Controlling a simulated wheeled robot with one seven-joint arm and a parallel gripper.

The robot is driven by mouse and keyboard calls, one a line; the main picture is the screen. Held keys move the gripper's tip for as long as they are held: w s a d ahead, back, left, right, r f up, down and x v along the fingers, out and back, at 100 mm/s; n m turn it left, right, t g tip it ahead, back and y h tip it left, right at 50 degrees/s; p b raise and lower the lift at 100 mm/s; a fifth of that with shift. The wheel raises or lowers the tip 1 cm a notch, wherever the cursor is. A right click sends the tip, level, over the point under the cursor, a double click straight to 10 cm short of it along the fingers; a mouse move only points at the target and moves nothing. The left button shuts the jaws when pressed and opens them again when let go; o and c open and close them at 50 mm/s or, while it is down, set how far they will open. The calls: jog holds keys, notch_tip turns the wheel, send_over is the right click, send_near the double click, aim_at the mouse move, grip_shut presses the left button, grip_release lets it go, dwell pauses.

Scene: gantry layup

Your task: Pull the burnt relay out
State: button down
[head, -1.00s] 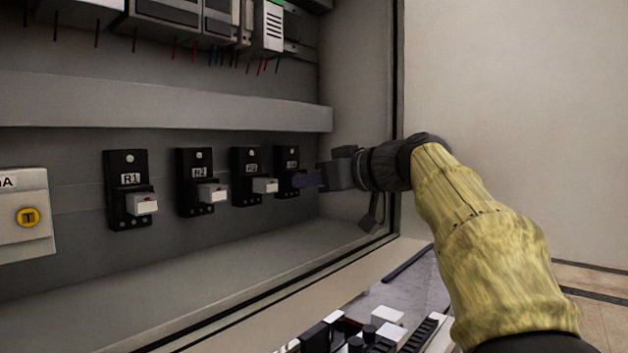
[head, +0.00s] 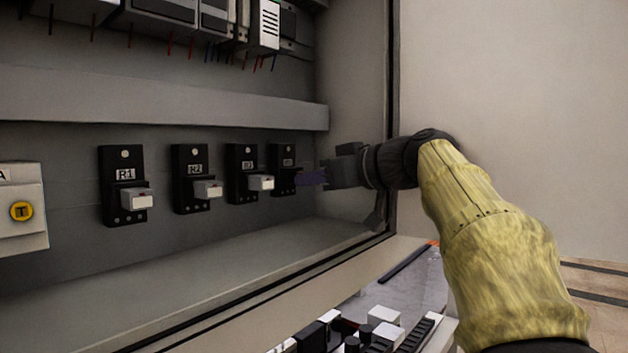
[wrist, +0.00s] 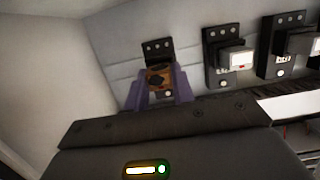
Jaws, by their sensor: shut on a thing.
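My gripper (head: 312,177) has purple fingers and is at the rightmost relay socket (head: 280,167), which has a black base. In the wrist view the fingers (wrist: 160,88) are shut on the burnt relay (wrist: 158,76), a brown-orange block with a dark patch. The black socket (wrist: 157,50) shows behind it. In the head view the relay is hidden by the fingers. The fingertips are just off the socket's right edge. I cannot tell whether the relay's pins are clear of the socket.
Sockets R1 (head: 123,175), R2 (head: 190,168) and a third (head: 241,162) hold pale relays to the left. A grey duct (head: 160,100) runs above. The cabinet's side wall (head: 355,90) is close on the right. A tray of parts (head: 385,312) lies below in front.

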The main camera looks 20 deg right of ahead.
jog(key=shift+s+d+b, duration=0.3)
jog(key=shift+s+d, duration=0.1)
jog(key=shift+s, duration=0.1)
dwell(0.6)
jog(key=shift+f+b+v, duration=0.15)
jog(key=shift+b+v, duration=0.25)
jog(key=shift+v, duration=0.4)
jog(key=shift+f+b+v, duration=0.15)
jog(key=shift+b+v, duration=0.25)
jog(key=shift+v, duration=0.4)
